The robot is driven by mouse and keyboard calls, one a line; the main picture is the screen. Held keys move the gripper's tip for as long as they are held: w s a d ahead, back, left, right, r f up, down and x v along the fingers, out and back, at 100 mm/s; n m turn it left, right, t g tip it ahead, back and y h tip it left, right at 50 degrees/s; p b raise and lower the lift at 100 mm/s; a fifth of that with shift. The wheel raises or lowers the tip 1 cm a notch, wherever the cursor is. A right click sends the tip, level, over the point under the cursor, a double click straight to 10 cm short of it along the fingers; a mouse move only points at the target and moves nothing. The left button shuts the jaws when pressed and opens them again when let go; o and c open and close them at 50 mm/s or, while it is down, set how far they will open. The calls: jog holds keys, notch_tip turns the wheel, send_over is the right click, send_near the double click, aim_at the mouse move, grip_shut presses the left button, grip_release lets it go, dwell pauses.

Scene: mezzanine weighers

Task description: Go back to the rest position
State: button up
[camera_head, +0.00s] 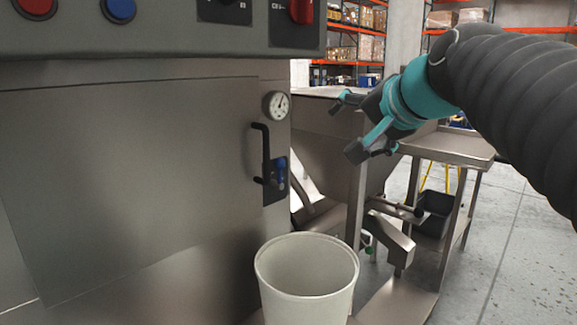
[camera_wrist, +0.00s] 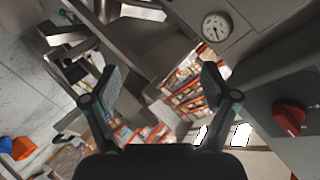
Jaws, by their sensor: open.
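The fingers touch nothing that I can see.
A steel machine (camera_head: 130,170) fills the left, with a gauge (camera_head: 277,105), a black handle (camera_head: 261,153) and a red knob (camera_head: 301,10). A white bucket (camera_head: 307,266) stands low in front. A steel table (camera_head: 450,147) is behind my gripper. Open floor (camera_head: 515,240) lies right.

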jog(key=s+d+f+n+g+h, duration=0.1)
jog(key=s+f+n+g, duration=0.1)
jog(key=s+f, duration=0.4)
jog(key=s+d+f+n+g+h, duration=0.1)
jog(key=s+f, duration=0.6)
jog(key=f, duration=0.9)
jog(key=s+d+f+n+g+h, duration=0.1)
jog(key=s+d+f+n+g, duration=0.1)
jog(key=s+f, duration=0.4)
notch_tip(320, 180, down, 5)
jog(key=shift+s+d+f+n+g+h, duration=0.15)
jog(key=shift+s+n+g+h, duration=0.2)
jog(key=shift+n+g, duration=0.45)
jog(key=shift+w, duration=0.1)
